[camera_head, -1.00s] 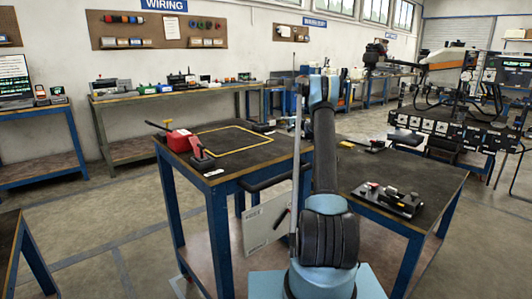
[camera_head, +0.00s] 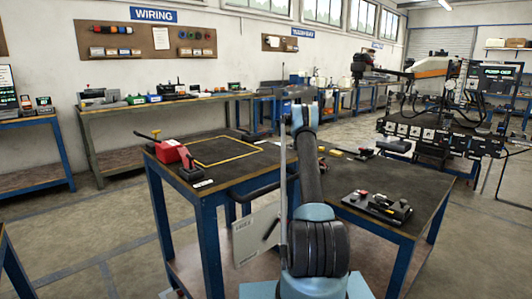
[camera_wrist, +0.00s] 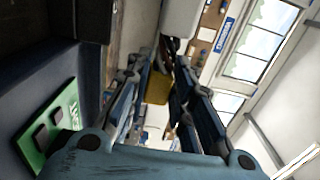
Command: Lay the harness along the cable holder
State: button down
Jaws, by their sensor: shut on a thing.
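In the wrist view my gripper (camera_wrist: 168,58) is closed in, with dark thin strands (camera_wrist: 172,44) between its fingertips; they may be part of the harness, but I cannot tell for sure. A yellow piece (camera_wrist: 158,86) shows between the fingers, and a white block (camera_wrist: 180,18) lies beyond them. In the head view my gripper is hidden behind or cut from sight by my raised arm. I cannot clearly pick out the cable holder.
A large black framed machine (camera_head: 440,135) stands at the right. A long bench (camera_head: 150,105) runs along the wall. The floor at the left is open.

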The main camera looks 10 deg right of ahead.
jog(key=shift+f, duration=1)
jog(key=shift+f, duration=0.5)
jog(key=c, duration=1.4)
grip_release()
jog(key=shift+s+f, duration=0.1)
jog(key=shift+r, duration=0.3)
jog(key=v, duration=1.2)
jog(key=shift+r, duration=0.3)
jog(key=shift+r, duration=0.15)
